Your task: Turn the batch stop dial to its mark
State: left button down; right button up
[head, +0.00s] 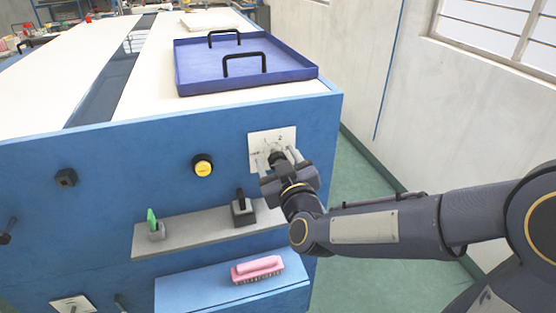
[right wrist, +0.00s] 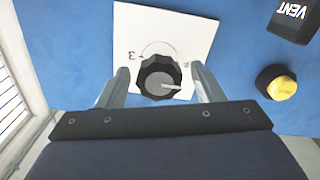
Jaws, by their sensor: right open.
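The batch stop dial (right wrist: 158,78) is a black ribbed knob with a pale pointer line, on a white plate (right wrist: 190,35) with printed marks. In the right wrist view the pointer line points right, close to a mark partly hidden by a finger. A "3" shows on the plate's left side. In the head view the plate (head: 261,139) is on the blue front panel and my gripper hides much of the dial. My right gripper (right wrist: 160,85) is open, with one finger on each side of the dial; I cannot tell if they touch it. My left gripper is out of view.
A yellow button (head: 203,166) and a black knob (head: 65,178) are left of the plate. Below, a grey shelf (head: 190,234) holds small items, and a pink brush (head: 257,268) lies on a blue ledge. A blue tray (head: 210,72) is on top.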

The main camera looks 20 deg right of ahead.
jog(key=c, duration=1)
jog(key=shift+f+m+b, duration=0.2)
jog(key=shift+m+b, duration=0.7)
jog(key=shift+b, duration=0.1)
jog(key=m+b, duration=0.2)
jog(key=shift+d+m, duration=0.1)
jog(key=shift+m, duration=0.2)
jog(key=m+b, duration=0.3)
jog(key=shift+m, duration=0.3)
jog(key=shift+m+b, duration=1.05)
jog(key=shift+m, duration=0.85)
jog(key=shift+d+r, duration=0.1)
jog(key=o, duration=1)
